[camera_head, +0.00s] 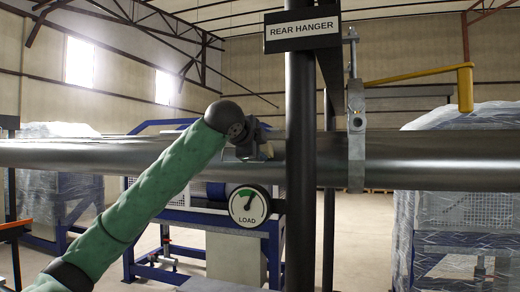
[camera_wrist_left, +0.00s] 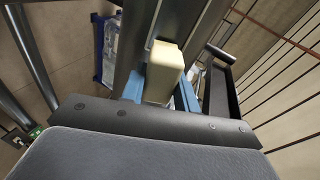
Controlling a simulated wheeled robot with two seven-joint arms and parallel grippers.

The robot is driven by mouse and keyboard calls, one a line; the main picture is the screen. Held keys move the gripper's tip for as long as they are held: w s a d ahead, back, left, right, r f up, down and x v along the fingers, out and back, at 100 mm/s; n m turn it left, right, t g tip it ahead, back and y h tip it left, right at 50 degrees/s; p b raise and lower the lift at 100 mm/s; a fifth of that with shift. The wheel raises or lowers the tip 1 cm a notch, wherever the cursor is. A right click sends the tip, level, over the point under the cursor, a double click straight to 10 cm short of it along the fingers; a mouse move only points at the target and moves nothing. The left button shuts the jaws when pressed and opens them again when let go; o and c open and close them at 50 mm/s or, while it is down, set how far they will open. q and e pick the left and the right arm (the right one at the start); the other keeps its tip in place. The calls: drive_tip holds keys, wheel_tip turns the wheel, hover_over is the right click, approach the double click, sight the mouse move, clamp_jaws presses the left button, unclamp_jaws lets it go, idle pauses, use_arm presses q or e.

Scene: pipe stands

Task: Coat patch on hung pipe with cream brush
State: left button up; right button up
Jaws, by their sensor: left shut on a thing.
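The long grey hung pipe (camera_head: 75,153) runs across the head view, passing behind a dark post. My left gripper (camera_head: 258,150) is at the pipe's near side, just left of that post. In the left wrist view my left gripper (camera_wrist_left: 160,92) has its blue fingers shut on a cream block, which looks like the cream brush (camera_wrist_left: 164,70). A small cream bit also shows at the gripper in the head view. The bristles are hidden, and I cannot tell whether the brush touches the pipe. I cannot make out the patch. My right gripper is in neither view.
The dark post (camera_head: 300,120) with the REAR HANGER sign (camera_head: 302,30) stands close right of the gripper. A LOAD dial (camera_head: 249,206) hangs below it. Wrapped stacks (camera_head: 455,225) stand behind.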

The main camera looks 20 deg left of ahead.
use_arm(q)
drive_tip(key=shift+w+f, duration=0.1)
drive_tip(key=shift+w, duration=0.2)
drive_tip(key=shift+w+a, duration=0.15)
drive_tip(key=shift+a, duration=3.5)
drive_tip(key=shift+w+a, duration=0.1)
drive_tip(key=shift+a, duration=3.55)
drive_tip(key=shift+d, duration=0.1)
drive_tip(key=shift+s+d, duration=0.15)
drive_tip(key=shift+d, duration=3.5)
drive_tip(key=shift+s+d, duration=0.1)
drive_tip(key=shift+d, duration=3.5)
drive_tip(key=shift+s, duration=0.15)
